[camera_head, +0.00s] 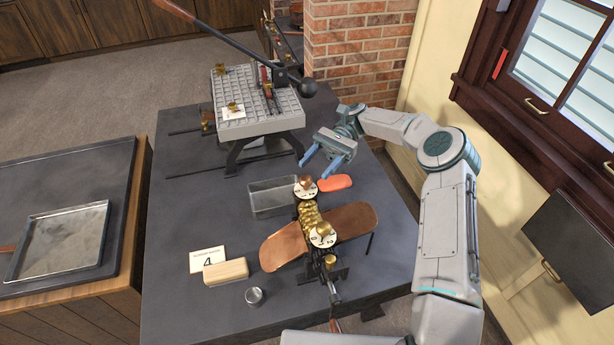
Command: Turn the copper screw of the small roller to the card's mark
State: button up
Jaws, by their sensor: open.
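The small roller (309,215) stands on the dark table, with brass rolls between two white dials. The far dial (298,190) carries a copper screw (306,182); the near dial (323,240) carries a brass-coloured one (321,230). The dial marks are too small to read with certainty. The card (207,261) stands behind a wooden block at the left front and shows a large 4 under a line of small print. My gripper (314,171) is open and empty, its two blue fingers apart, just behind and above the copper screw. I cannot tell the exact gap.
Copper-coloured trays (345,222) slope out on both sides of the roller. A metal bin (270,196) and an orange-red piece (336,182) lie close behind it. A small tin (254,296) stands in front. A larger grey machine (258,108) with a long lever fills the table's back.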

jog(key=s, duration=0.1)
jog(key=s+r, duration=0.1)
jog(key=a+t+h, duration=0.1)
jog(key=shift+s+r+b, duration=0.25)
jog(key=shift+s+b, duration=0.05)
jog(key=shift+s, duration=0.1)
jog(key=s+b, duration=0.1)
jog(key=s, duration=0.2)
jog(key=shift+f+y+b, duration=0.15)
jog(key=shift+y+b, duration=0.2)
jog(key=shift+y, duration=0.05)
jog(key=s+d+m+t+y+b, duration=0.2)
jog(key=s+m+t+y+b, duration=0.1)
jog(key=s+m+y, duration=0.1)
jog(key=m+t+y+b, duration=0.45)
jog(key=m+t, duration=0.55)
jog(key=t, duration=0.4)
send_near(299, 188)
jog(key=d+r, duration=0.3)
jog(key=shift+y, duration=0.45)
jog(key=a+p, duration=0.1)
jog(key=a, duration=0.3)
jog(key=w+a+p, duration=0.1)
jog(key=a, duration=0.3)
jog(key=w+a+p, duration=0.1)
jog(key=a+p, duration=0.1)
jog(key=a, duration=0.3)
jog(key=shift+f, duration=0.2)
jog(key=c, duration=1)
